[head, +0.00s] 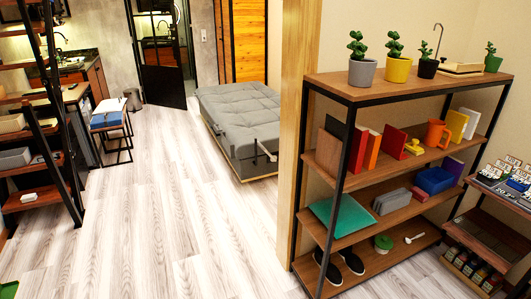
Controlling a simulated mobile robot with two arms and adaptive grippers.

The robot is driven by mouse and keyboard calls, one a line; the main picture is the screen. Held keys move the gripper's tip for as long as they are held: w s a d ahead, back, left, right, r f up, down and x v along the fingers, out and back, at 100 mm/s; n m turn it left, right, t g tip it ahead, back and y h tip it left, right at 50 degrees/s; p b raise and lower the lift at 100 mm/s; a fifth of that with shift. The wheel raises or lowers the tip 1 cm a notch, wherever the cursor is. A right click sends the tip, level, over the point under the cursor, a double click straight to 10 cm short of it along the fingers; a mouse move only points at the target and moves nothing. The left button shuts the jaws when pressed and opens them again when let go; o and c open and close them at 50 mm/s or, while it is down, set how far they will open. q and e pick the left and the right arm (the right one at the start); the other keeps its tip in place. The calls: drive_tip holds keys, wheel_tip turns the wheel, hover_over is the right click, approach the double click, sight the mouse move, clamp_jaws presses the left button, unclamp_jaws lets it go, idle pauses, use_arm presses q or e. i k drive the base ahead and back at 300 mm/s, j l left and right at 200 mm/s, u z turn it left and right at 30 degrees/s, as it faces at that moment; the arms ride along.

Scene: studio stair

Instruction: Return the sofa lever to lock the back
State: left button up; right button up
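The grey sofa (240,108) stands in the middle background, partly behind a wooden post. Its top is tufted and looks flat. A thin metal piece that looks like the lever (264,150) shows at its near end, close to the lower front. It is small in the view, and I cannot tell its exact position. Neither of my grippers is in view, and nothing touches the sofa.
A wooden shelf unit (392,88) with plants, books and shoes fills the right side. The wooden post (296,110) stands between it and the sofa. A black stair (40,110) and stools (108,122) are on the left. The plank floor (160,200) is clear toward the sofa.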

sight(273, 158)
drive_tip(key=i+j+u, duration=0.4)
drive_tip(key=i, duration=0.7)
drive_tip(key=i+j+u, duration=0.1)
drive_tip(key=i+u, duration=0.3)
drive_tip(key=i, duration=0.7)
drive_tip(key=i+j+z, duration=0.15)
drive_tip(key=i+z, duration=0.25)
drive_tip(key=i, duration=0.25)
drive_tip(key=i+j+z, duration=0.4)
drive_tip(key=i, duration=0.2)
drive_tip(key=i+j+z, duration=0.35)
drive_tip(key=i, duration=0.25)
drive_tip(key=j, duration=0.1)
